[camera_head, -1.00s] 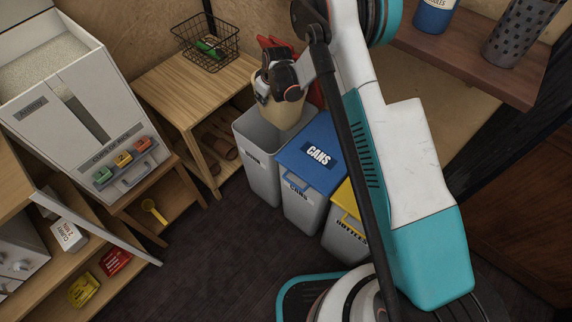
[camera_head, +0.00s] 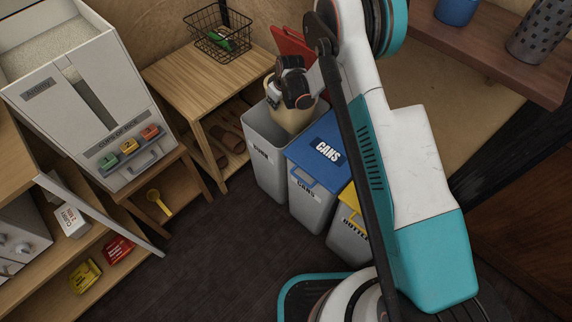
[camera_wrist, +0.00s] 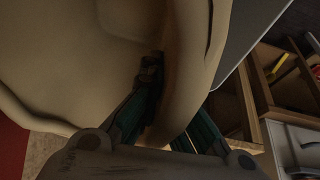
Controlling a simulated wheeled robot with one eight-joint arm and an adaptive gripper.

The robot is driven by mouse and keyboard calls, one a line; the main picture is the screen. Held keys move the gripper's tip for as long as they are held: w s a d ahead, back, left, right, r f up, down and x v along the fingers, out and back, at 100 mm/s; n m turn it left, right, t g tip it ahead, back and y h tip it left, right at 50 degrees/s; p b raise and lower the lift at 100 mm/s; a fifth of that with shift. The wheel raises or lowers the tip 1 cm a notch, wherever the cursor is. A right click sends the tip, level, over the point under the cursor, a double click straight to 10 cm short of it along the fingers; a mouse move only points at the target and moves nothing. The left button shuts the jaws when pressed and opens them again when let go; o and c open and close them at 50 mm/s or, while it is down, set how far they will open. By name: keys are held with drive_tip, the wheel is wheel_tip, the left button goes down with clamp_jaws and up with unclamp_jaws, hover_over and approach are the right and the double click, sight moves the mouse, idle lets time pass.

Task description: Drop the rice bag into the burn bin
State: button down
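The burn bin (camera_head: 266,168) is a grey bin with its red lid (camera_head: 292,42) raised behind it. My gripper (camera_head: 293,100) is over its opening, pointing down. The rice bag (camera_head: 292,120), a tan sack, hangs from my gripper with its lower part in the mouth of the bin. In the wrist view the bag (camera_wrist: 70,60) fills the upper left. My teal fingers (camera_wrist: 165,110) lie on either side of a fold of it, pinching it. The fingertips are partly hidden by the cloth.
A blue-lidded cans bin (camera_head: 318,150) and a yellow-lidded bottles bin (camera_head: 350,215) stand right of the burn bin. A wooden table (camera_head: 200,80) with a wire basket (camera_head: 217,40) is behind left. A rice dispenser (camera_head: 75,90) stands left. Dark floor (camera_head: 210,240) in front is clear.

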drive_tip(key=c, duration=1.7)
unclamp_jaws()
drive_tip(key=v, duration=1.2)
